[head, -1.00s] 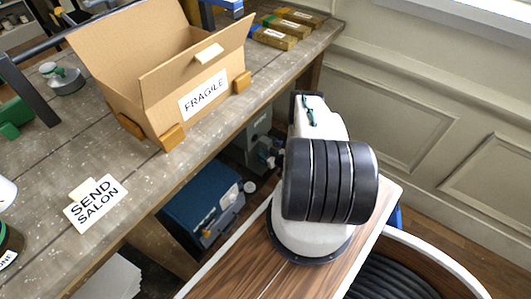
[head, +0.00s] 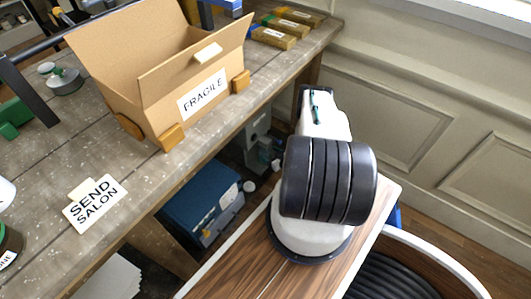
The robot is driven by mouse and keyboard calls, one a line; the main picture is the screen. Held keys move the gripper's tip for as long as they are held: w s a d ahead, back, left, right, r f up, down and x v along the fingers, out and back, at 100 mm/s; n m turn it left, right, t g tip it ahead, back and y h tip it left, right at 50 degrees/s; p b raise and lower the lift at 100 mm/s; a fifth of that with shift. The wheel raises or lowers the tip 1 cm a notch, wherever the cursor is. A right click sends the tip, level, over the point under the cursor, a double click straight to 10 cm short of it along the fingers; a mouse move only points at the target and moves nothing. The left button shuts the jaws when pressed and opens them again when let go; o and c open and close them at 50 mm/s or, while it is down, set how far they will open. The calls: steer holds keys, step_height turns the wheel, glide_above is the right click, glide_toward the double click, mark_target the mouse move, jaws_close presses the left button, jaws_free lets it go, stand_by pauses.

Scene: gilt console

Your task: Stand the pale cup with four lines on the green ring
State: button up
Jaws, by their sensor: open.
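I cannot make out the pale cup with four lines for certain. A white rounded object (head: 5,192) is cut off by the left edge, and no lines show on it. No green ring can be made out. My gripper is not in view; only my arm, with its white links and black ribbed joint, shows at the centre right.
A blue case (head: 203,208) sits below. The bench's middle front is mostly clear.

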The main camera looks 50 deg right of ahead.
steer(key=v, duration=0.8)
